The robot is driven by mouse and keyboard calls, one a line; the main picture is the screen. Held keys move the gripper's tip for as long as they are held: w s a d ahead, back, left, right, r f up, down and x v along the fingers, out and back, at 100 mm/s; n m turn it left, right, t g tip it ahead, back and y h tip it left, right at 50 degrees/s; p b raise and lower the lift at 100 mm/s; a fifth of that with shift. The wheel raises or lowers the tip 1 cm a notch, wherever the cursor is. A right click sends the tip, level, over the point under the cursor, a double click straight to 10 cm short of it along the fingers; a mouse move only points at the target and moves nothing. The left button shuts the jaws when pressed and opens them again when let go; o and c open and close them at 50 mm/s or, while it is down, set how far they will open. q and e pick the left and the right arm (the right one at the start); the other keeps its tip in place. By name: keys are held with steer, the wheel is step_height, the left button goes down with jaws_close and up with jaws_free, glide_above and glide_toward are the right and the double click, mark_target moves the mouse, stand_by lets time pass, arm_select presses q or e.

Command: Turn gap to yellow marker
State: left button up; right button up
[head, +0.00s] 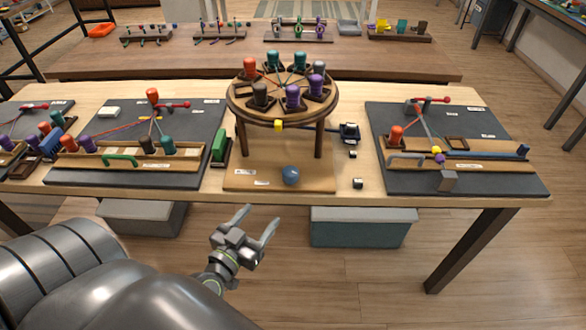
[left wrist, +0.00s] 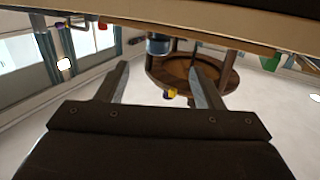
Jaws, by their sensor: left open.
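The round wooden braiding disk (head: 235,104) stands on legs at the table's middle. My left gripper (head: 256,221) is open and empty, in front of the table and below the disk, touching nothing. My right gripper is out of view.
Braiding boards (head: 395,180) fill both sides. The table's front edge lies between my left gripper and the disk.

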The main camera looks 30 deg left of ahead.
arm_select(q)
step_height(320, 180, up, 2)
steer(key=p, duration=0.3)
glide_toward(294, 167)
steer(key=shift+t, duration=0.3)
steer(key=w, duration=0.3)
steer(key=w+p, duration=0.1)
steer(key=w, duration=0.2)
steer(key=w+a+f, duration=0.1)
steer(key=w, duration=0.3)
steer(key=shift+w, duration=0.1)
steer(key=shift+r, duration=0.1)
steer(key=shift+c, duration=0.4)
